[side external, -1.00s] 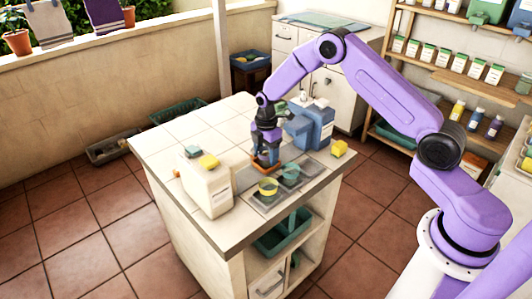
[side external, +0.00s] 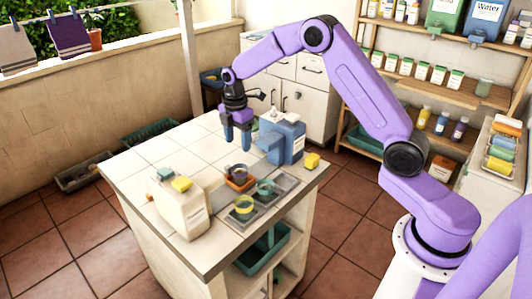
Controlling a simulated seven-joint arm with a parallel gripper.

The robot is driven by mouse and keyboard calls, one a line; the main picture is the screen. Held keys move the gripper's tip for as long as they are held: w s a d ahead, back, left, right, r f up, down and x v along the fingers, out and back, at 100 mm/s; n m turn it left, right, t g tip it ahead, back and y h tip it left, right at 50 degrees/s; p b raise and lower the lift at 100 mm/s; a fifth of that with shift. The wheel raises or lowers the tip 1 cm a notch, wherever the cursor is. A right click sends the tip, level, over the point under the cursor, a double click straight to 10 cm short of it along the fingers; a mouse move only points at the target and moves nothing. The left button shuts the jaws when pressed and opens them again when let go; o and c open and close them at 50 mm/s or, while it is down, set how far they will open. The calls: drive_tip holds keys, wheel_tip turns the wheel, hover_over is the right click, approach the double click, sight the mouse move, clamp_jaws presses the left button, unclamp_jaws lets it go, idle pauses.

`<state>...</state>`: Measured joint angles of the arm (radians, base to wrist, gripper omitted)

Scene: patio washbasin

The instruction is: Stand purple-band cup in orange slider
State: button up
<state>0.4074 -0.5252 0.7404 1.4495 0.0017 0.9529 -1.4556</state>
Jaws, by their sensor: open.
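The orange slider (side external: 240,186) lies on the tiled counter, left of the blue dispenser. A small dark-looking cup (side external: 238,171) stands in it and appears upright; its band colour is too small to make out, so I cannot confirm purple. My gripper (side external: 237,148) is open and empty, pointing down above and just behind the cup, apart from it. A yellow-banded cup (side external: 244,205) and a teal-banded cup (side external: 265,188) stand on grey trays in front of the slider.
A blue dispenser (side external: 285,140) stands close right of my gripper. A yellow block (side external: 312,160) lies near the right edge. The counter's back left is clear.

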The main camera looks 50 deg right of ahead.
drive_tip(key=s+a+r+m, duration=0.1)
drive_tip(key=s+a+r, duration=0.25)
drive_tip(key=s, duration=0.35)
drive_tip(key=s+a+r+m, duration=0.1)
drive_tip(key=s+a+r, duration=0.1)
drive_tip(key=s+a, duration=0.35)
drive_tip(key=s+a+r+m, duration=0.1)
drive_tip(key=s+a+r, duration=0.15)
drive_tip(key=s, duration=0.55)
drive_tip(key=s+d+m, duration=0.1)
drive_tip(key=s+d, duration=0.2)
drive_tip(key=s, duration=0.7)
drive_tip(key=s+d+m, duration=0.1)
drive_tip(key=s+d, duration=0.2)
drive_tip(key=s, duration=0.7)
drive_tip(key=shift+r, duration=0.3)
